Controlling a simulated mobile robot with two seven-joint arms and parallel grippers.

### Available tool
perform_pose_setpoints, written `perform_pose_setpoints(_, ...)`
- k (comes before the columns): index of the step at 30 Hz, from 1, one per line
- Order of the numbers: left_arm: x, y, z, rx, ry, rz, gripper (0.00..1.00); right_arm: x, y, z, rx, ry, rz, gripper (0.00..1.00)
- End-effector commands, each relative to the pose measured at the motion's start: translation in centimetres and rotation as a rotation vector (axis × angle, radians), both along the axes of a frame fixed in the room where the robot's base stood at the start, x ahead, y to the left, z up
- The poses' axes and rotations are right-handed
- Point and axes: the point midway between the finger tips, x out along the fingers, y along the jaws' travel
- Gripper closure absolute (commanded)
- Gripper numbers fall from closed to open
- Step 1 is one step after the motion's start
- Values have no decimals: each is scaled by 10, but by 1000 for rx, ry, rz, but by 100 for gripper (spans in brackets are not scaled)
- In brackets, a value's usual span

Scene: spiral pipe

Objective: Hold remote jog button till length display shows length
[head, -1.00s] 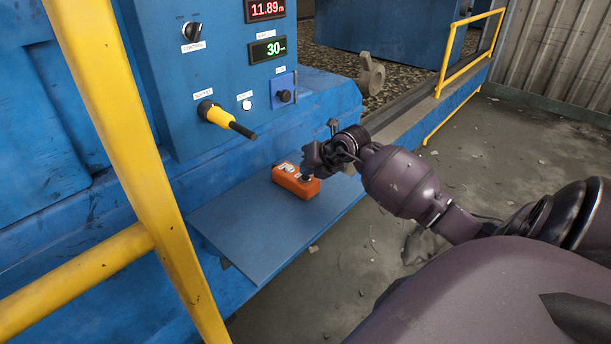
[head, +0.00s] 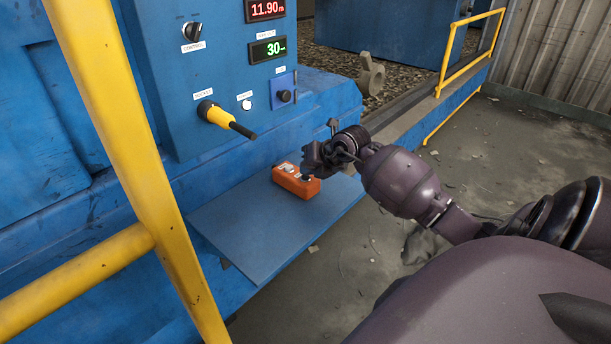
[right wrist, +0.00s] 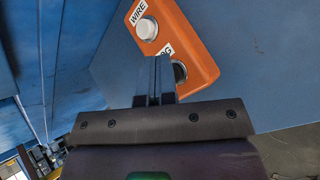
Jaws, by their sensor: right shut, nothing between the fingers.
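The orange remote (head: 296,181) lies on the blue shelf (head: 255,233) below the control panel. In the right wrist view the remote (right wrist: 178,45) shows a white button (right wrist: 147,29) labelled WIRE and a dark button (right wrist: 180,73) whose label is partly hidden and ends in "OG". My right gripper (head: 309,172) is shut and empty, its fingertips (right wrist: 155,62) over the jog button's end of the remote. I cannot tell whether they touch the button. The red length display (head: 266,9) reads 11.90; its top edge is cut off. My left gripper is not in view.
The panel also has a green display (head: 268,49) reading 30, a yellow-handled lever (head: 222,119), a control knob (head: 192,31) and a black button (head: 285,96). A yellow railing (head: 140,170) stands at the left. Open concrete floor lies to the right.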

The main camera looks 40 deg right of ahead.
Motion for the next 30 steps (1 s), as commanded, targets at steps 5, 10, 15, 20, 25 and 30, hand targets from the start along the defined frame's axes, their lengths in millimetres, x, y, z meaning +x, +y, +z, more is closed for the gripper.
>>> perform_pose_setpoints(5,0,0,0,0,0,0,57,0,0,-1,1,2,0,100)
perform_pose_setpoints(10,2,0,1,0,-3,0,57,0,0,-1,1,2,0,100)
perform_pose_setpoints(15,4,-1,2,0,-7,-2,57,0,0,-1,0,2,1,100)
perform_pose_setpoints(20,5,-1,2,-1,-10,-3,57,0,0,-1,0,2,1,100)
perform_pose_setpoints(25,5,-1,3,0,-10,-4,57,0,0,-1,1,2,0,100)
perform_pose_setpoints(30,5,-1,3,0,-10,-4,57,0,0,-1,0,2,1,100)
